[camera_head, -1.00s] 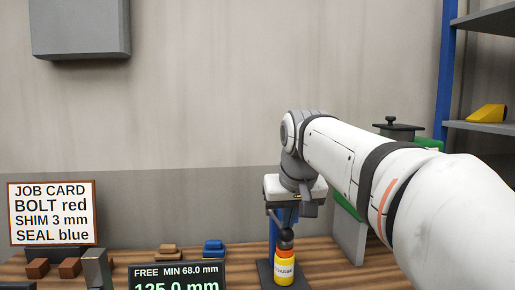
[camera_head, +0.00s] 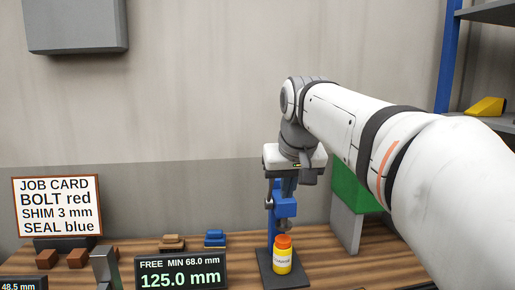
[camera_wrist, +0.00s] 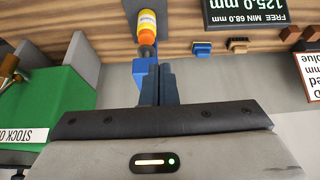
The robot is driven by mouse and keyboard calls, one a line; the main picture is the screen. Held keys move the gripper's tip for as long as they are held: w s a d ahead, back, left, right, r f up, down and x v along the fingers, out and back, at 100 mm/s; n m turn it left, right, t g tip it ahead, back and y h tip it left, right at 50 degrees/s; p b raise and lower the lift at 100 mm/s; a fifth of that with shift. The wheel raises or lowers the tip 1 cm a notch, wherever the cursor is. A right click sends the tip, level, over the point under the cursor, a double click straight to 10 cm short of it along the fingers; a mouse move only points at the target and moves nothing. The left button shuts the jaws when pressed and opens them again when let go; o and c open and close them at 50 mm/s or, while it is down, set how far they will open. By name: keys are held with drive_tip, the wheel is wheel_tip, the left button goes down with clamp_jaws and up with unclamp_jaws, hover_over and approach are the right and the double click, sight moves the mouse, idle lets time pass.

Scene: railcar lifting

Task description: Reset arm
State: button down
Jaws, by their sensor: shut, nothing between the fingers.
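My arm reaches in from the right in the head view. My gripper (camera_wrist: 158,84) points down and its fingers are shut with nothing between them. In the head view it hangs in front of a blue stand (camera_head: 272,215) on a dark base, partly hiding it. A yellow bottle with an orange cap (camera_head: 282,255) stands upright on that base, below the fingers. The bottle also shows past the fingertips in the wrist view (camera_wrist: 148,24). I cannot tell how far the fingertips are from the stand.
A job card (camera_head: 57,206) reads BOLT red, SHIM 3 mm, SEAL blue. A display (camera_head: 180,272) reads 125.0 mm. Brown pieces (camera_head: 172,242) and blue pieces (camera_head: 215,239) lie behind it. A green box (camera_wrist: 62,115) and grey panel (camera_head: 345,228) stand to the stand's right.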

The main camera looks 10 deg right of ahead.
idle(0.4)
drive_tip(key=s+f+g, duration=0.1)
drive_tip(key=s+f, duration=0.8)
drive_tip(key=f, duration=0.3)
drive_tip(key=s+f+g, duration=0.1)
drive_tip(key=s+f, duration=0.7)
drive_tip(key=f, duration=0.4)
drive_tip(key=shift+s+d+g, duration=0.15)
drive_tip(key=shift+s+g, duration=0.15)
drive_tip(key=shift+s, duration=0.1)
